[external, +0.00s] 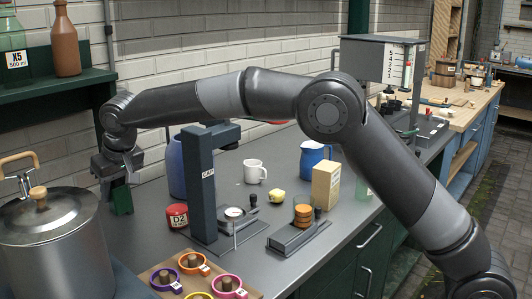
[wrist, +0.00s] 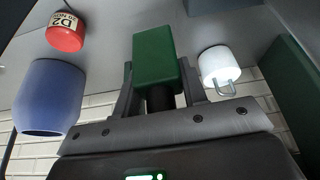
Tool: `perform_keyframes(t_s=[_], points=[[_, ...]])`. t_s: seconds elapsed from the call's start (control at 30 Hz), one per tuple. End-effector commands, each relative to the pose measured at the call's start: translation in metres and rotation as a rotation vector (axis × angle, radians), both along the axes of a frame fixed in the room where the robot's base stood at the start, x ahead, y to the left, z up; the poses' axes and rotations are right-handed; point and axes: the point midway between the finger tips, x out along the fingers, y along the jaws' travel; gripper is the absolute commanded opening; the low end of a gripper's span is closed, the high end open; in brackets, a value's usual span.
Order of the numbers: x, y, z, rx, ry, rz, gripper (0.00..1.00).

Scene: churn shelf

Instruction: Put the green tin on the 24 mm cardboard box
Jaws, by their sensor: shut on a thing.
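The green tin (wrist: 155,55) is a dark green block held between the fingers of my gripper (wrist: 158,82). In the external view the tin (external: 122,201) hangs below my gripper (external: 120,180) at the left, between the big pot and the red tin. Whether it touches the counter cannot be told. A tan cardboard box (external: 326,186) stands upright on the counter right of centre, well away from my gripper. Its label is too small to read, so I cannot tell whether it is the 24 mm one.
A red tin marked D2 (external: 177,216) and a blue vessel (external: 176,165) stand right of my gripper. A dark upright stand (external: 201,190) rises between gripper and box. A lidded pot (external: 48,240), white mug (external: 255,171) and blue jug (external: 314,160) also occupy the counter.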

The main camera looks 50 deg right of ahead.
Motion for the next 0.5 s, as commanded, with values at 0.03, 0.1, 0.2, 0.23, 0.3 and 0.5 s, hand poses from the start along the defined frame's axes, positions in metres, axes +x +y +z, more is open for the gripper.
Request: perform_keyframes(t_s=[0.03, 0.1, 0.2, 0.23, 0.3, 0.5], points=[[-0.015, 0.005, 0.012, 0.002, -0.004, 0.016, 0.14], [-0.035, 0.011, 0.022, 0.003, -0.003, 0.039, 0.14], [-0.066, 0.019, 0.036, 0.001, -0.002, 0.071, 0.14], [-0.075, 0.021, 0.039, 0.001, -0.002, 0.081, 0.14], [-0.098, 0.027, 0.047, 0.001, -0.001, 0.107, 0.14], [-0.171, 0.048, 0.055, 0.002, 0.000, 0.224, 0.14]])
